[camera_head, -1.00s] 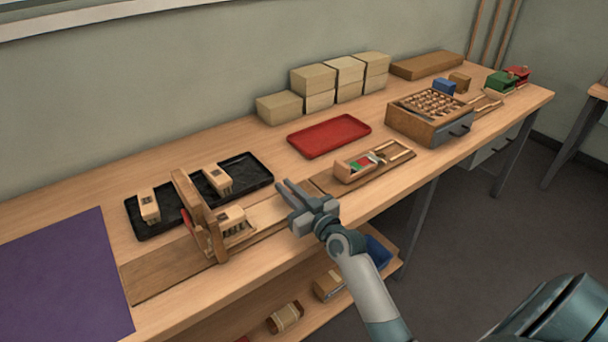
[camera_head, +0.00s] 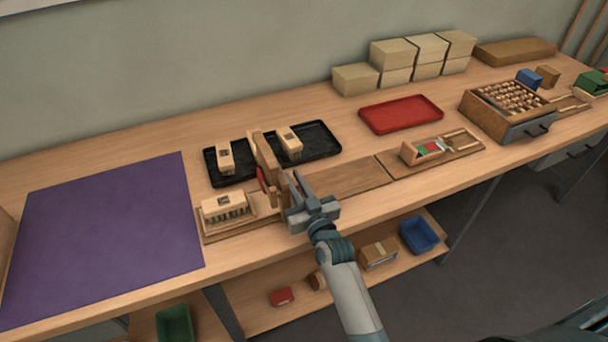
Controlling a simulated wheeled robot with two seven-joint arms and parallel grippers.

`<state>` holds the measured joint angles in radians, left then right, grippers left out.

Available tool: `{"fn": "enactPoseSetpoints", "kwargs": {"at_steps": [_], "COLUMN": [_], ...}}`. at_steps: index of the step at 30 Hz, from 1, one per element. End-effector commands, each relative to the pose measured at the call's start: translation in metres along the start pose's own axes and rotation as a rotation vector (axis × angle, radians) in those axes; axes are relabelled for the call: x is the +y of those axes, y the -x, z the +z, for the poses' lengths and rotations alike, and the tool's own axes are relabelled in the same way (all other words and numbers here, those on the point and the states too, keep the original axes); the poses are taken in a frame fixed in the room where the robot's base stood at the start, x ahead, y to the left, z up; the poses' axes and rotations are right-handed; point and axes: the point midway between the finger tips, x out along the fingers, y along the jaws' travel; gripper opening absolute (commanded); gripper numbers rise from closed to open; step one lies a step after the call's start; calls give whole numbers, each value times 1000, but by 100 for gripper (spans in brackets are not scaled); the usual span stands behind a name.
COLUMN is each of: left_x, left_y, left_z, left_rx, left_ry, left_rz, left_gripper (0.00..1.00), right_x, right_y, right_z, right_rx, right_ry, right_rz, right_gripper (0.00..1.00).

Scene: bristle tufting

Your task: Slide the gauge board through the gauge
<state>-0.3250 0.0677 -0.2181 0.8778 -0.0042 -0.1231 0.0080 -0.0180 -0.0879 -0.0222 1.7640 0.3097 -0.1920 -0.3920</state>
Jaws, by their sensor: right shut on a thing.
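The gauge (camera_head: 265,157) is an upright wooden frame with a red piece on its side, standing across a brown wooden track on the bench. The gauge board (camera_head: 242,226) is a flat, pale wooden strip running beneath it. A brush block (camera_head: 222,204) with bristles showing below it rides on the board, left of the gauge. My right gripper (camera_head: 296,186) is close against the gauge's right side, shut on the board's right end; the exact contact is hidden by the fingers. My left gripper is not in view.
A black tray (camera_head: 217,178) with two brush blocks lies behind the gauge. A purple mat (camera_head: 105,235) lies to the left. A red tray (camera_head: 400,113) and a small wooden holder (camera_head: 424,149) are to the right. The track (camera_head: 345,180) right of my gripper is clear.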

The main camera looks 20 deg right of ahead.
Motion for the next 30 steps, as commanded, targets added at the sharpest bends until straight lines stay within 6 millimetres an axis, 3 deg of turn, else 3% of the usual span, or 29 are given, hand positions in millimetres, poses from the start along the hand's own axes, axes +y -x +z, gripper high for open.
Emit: {"fn": "enactPoseSetpoints", "kwargs": {"at_steps": [12,13,15,30], "left_x": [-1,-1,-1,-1], "left_y": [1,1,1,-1], "left_z": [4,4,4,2], "left_rx": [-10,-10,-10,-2], "left_ry": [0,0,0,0], "left_rz": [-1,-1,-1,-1], "left_gripper": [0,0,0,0], "right_x": [-2,-2,-2,-2], "right_y": [0,0,0,11], "right_z": [-1,-1,-1,1], "right_rx": [3,3,3,0], "right_ry": [1,1,1,1], "right_rz": [1,1,1,1], "right_gripper": [0,17,31,31]}}
